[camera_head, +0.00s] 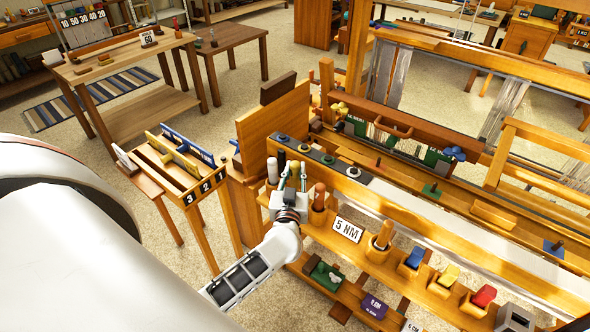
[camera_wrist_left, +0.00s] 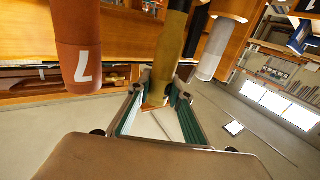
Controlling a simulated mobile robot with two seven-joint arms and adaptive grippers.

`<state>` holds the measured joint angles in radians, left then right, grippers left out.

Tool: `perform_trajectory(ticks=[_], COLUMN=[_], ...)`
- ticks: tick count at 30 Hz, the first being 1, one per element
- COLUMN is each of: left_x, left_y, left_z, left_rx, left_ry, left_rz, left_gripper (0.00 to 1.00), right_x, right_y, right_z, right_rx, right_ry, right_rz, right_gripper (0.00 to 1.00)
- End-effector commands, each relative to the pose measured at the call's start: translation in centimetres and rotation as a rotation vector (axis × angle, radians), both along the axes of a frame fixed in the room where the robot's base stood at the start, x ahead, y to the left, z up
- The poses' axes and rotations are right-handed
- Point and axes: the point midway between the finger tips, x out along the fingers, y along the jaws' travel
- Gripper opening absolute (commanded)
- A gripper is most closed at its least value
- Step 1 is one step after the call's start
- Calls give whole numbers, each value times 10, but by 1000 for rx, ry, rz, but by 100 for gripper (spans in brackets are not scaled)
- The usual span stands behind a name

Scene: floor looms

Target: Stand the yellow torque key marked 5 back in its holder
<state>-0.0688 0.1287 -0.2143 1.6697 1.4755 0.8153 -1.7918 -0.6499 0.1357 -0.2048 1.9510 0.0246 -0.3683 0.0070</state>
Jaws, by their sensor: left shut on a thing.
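My left gripper (camera_head: 294,174) is over the left end of the loom's front rail in the head view. In the left wrist view, the gripper (camera_wrist_left: 158,100) is shut on an olive-yellow key handle (camera_wrist_left: 172,48). No number shows on this handle, and its far end is hidden. In the head view the gripper mostly covers it. An orange handle marked 7 (camera_wrist_left: 78,45) is to its left in the wrist view; a pale grey one (camera_wrist_left: 214,50) is to its right. In the head view, a red-brown handle (camera_head: 319,196) stands in a wooden cup right of the gripper. My right gripper is not in view.
A "5 NM" sign (camera_head: 347,229) stands on the shelf beside a wooden cup (camera_head: 378,250). White (camera_head: 272,170) and black (camera_head: 281,160) handles stand close left of the gripper. Blue, yellow and red blocks sit farther right.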

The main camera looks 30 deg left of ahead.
Motion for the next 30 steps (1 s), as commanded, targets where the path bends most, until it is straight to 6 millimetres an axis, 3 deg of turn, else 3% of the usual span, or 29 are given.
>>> perform_trajectory(ticks=[30], left_x=[0], left_y=[0], left_z=[-27], left_rx=[0], left_ry=[-1], left_rz=[0], left_gripper=[0], right_x=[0], right_y=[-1], right_z=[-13], right_rx=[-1], right_ry=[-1], right_rz=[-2], right_gripper=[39])
